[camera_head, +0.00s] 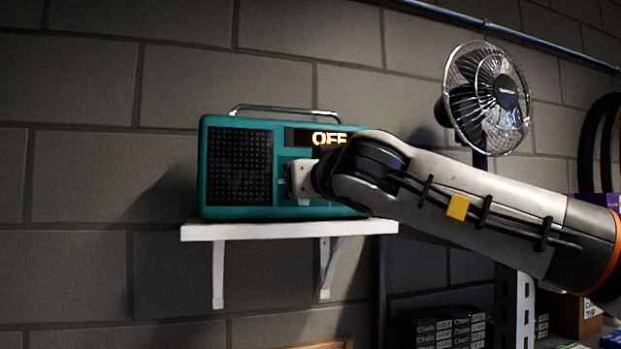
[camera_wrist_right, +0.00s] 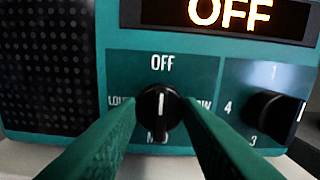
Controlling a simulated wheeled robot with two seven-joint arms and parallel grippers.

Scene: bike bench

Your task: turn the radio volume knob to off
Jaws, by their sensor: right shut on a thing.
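The teal radio (camera_head: 237,168) stands on a white wall shelf; its display (camera_head: 329,138) reads OFF in lit letters. In the right wrist view, the black volume knob (camera_wrist_right: 159,107) has its white pointer line upright, toward the OFF label above it. LOW, MID and LOUD labels around it are partly covered. My right gripper (camera_wrist_right: 160,112) is shut on this knob, one finger at each side. In the head view my right gripper (camera_head: 300,178) is at the radio's front, and the arm hides the radio's right part. My left gripper is not in view.
A second black knob (camera_wrist_right: 271,116) with numbers sits right of the volume knob. The white shelf (camera_head: 285,230) is narrow, with brackets below. A black fan (camera_head: 487,97) stands to the right behind my arm. Boxes (camera_head: 452,331) sit low at the right.

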